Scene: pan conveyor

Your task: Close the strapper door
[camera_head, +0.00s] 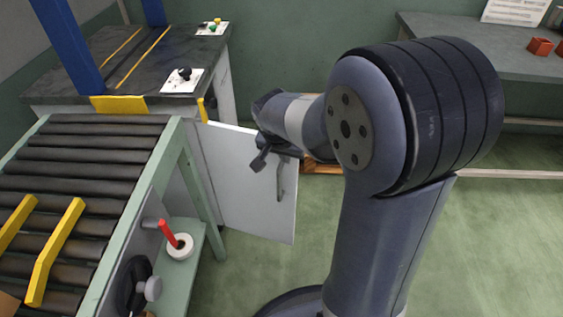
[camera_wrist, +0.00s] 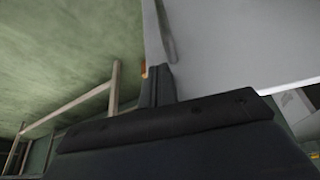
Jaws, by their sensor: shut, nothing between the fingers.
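The strapper door (camera_head: 235,190) is a pale grey panel standing open, swung out from the strapper (camera_head: 150,65) with its dark top and blue posts. A grey bar handle (camera_head: 281,180) is on the door face near its outer edge. My gripper (camera_head: 261,160) is at the upper part of the door, close to the handle. In the wrist view, my gripper fingers (camera_wrist: 157,84) are together with nothing between them. The door (camera_wrist: 235,45) fills the upper right there, with its handle (camera_wrist: 166,32) just beyond the fingers. I cannot tell whether they touch.
A roller conveyor (camera_head: 95,150) with yellow guides is at left. Under it, a shelf (camera_head: 190,235) holds a white tape roll (camera_head: 180,247) and a red-handled tool. A grey table (camera_head: 470,55) with red blocks stands at the back right. The green floor beyond the door is open.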

